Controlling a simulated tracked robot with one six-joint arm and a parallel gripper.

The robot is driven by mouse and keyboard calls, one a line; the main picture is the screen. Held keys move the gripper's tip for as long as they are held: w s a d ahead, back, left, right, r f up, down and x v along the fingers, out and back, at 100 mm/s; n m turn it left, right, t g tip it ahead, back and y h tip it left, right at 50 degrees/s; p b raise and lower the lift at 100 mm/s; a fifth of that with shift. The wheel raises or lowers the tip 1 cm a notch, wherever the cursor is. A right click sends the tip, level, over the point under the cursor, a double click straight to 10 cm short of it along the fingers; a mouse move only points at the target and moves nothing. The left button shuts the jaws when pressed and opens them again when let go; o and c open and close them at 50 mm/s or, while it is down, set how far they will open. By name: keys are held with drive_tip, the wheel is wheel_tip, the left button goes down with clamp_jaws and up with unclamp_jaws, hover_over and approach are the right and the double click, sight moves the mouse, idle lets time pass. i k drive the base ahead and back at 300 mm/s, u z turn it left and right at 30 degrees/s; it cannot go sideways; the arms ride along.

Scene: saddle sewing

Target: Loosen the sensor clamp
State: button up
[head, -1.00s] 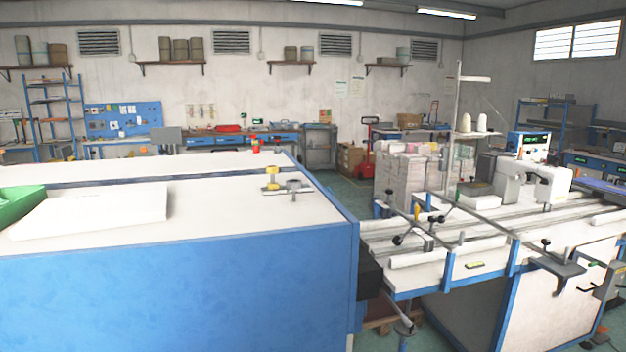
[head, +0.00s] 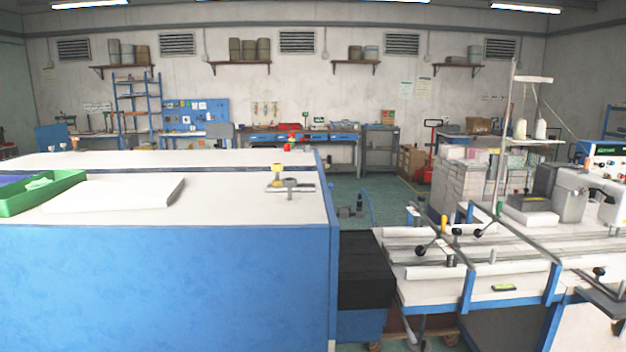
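A small fixture with a yellow block (head: 277,172) and a grey knob (head: 291,184) stands near the right end of the white-topped blue cabinet (head: 240,205). Black ball-ended levers (head: 421,251) sit on the rails of the sewing station at the right. I cannot tell which of these is the sensor clamp, or whether any clamp is tight or loose. My gripper is not in view.
A green tray (head: 40,196) and a white sheet stack (head: 115,193) lie on the cabinet's left part. A black box-like part (head: 366,268) fills the gap before the sewing station (head: 500,268). Open green floor (head: 352,190) lies behind it.

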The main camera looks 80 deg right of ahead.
sight(288, 183)
drive_tip(key=k, duration=0.4)
drive_tip(key=z, duration=1.2)
drive_tip(key=i, duration=0.5)
drive_tip(key=u, duration=0.1)
